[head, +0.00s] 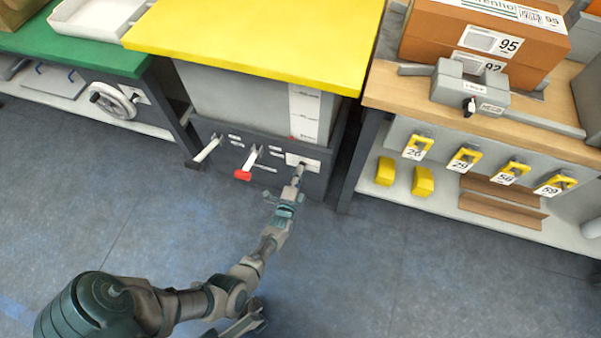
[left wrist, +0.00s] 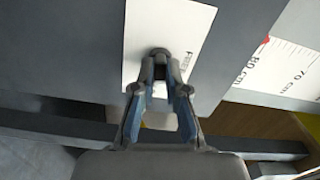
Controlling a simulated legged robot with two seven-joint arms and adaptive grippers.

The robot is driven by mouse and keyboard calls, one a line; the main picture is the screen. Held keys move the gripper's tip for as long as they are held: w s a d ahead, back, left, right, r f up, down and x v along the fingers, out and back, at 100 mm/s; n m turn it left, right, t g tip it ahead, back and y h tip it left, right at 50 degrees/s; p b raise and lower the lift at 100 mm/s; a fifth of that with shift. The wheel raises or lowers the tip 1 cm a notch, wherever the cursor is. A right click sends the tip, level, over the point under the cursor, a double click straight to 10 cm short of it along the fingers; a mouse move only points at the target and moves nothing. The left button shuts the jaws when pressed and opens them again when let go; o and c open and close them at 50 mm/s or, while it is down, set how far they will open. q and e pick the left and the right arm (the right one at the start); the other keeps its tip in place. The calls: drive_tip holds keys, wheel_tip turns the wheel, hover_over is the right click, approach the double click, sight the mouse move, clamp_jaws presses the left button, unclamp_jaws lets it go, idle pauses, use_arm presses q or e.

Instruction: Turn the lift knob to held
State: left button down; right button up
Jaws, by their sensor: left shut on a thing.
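The lift knob (left wrist: 160,54) is a small dark knob on a white plate (left wrist: 190,25) on the dark front of the yellow-topped lift table. The word FREE is printed on the plate, to the right of the knob. Other markings on the plate are hidden or unreadable. My left gripper (left wrist: 160,72) is shut on the knob, its fingers on either side of it. In the head view the left gripper (head: 299,172) reaches the same white plate (head: 312,163), and the knob is mostly covered there.
A black-ended lever (head: 203,152) and a red-ended lever (head: 246,164) stick out left of the plate. A height scale (left wrist: 285,72) with a red mark is beside it. The yellow top (head: 260,40) overhangs above. A wooden bench (head: 400,92) stands right; the floor in front is mostly clear.

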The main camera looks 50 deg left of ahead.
use_arm(q)
drive_tip(key=shift+d+f+m, duration=0.25)
drive_tip(key=shift+d+m, duration=0.05)
drive_tip(key=shift+m, duration=0.6)
drive_tip(key=c, duration=1.3)
unclamp_jaws()
drive_tip(key=shift+f, duration=0.1)
drive_tip(key=shift+o, duration=0.5)
drive_tip(key=shift+w, duration=0.1)
drive_tip(key=v, duration=1.2)
drive_tip(key=shift+a, duration=0.1)
